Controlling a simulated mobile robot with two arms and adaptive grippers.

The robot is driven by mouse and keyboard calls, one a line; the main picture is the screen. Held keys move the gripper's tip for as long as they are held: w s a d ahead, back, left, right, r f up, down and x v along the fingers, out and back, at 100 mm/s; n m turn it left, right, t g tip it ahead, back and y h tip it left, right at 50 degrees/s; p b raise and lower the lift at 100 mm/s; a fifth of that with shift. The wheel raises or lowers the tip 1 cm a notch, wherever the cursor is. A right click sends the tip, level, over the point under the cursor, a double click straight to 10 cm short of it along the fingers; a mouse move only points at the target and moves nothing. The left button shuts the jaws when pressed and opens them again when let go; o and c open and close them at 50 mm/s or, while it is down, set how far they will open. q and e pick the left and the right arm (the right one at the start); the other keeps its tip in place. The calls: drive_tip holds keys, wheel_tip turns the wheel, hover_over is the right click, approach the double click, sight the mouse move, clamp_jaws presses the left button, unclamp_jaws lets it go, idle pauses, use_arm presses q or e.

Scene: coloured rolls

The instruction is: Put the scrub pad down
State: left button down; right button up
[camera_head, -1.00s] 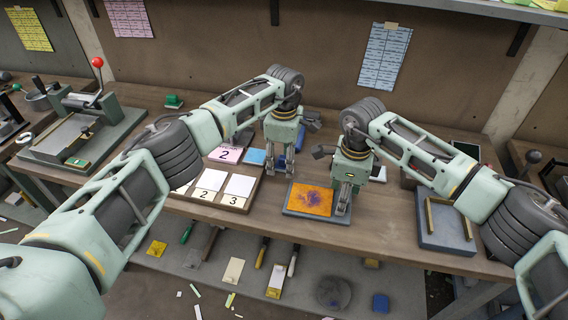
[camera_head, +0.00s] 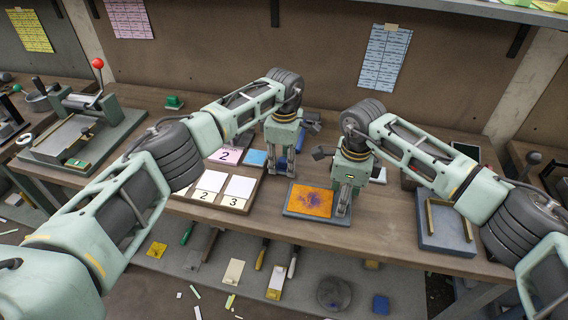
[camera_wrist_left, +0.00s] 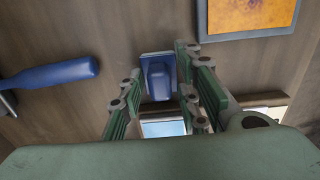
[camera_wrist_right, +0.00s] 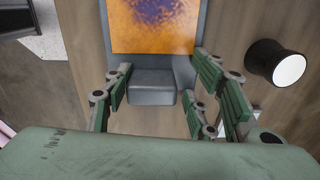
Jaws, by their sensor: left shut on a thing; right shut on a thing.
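The scrub pad (camera_wrist_left: 158,78), which I take to be the blue block with a grip on a flat base, sits between the fingers of my left gripper (camera_wrist_left: 165,88) in the left wrist view. My left gripper (camera_head: 281,168) is shut on it, low over the bench; whether the pad touches the wood is unclear. My right gripper (camera_head: 344,203) is shut on the grey end block (camera_wrist_right: 152,86) of a plate with an orange and purple face (camera_head: 311,201). The plate lies on the bench near its front edge, right of the left gripper.
A wooden tray (camera_head: 222,204) with numbered cards is left of the plate. A blue-handled tool (camera_wrist_left: 50,75) lies close to the left gripper. A grey-blue tray (camera_head: 446,238) stands at right. A press with a red knob (camera_head: 97,62) is at far left. Tools lie on the lower shelf.

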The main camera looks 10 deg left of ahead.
sight(284, 159)
use_arm(q)
wheel_tip(284, 159, up, 10)
drive_tip(key=shift+f, duration=0.1)
idle(0.4)
idle(1.5)
wheel_tip(284, 159, down, 10)
drive_tip(key=shift+r, duration=0.2)
idle(0.3)
drive_tip(key=shift+f, duration=0.15)
drive_tip(key=c, duration=1.3)
unclamp_jaws()
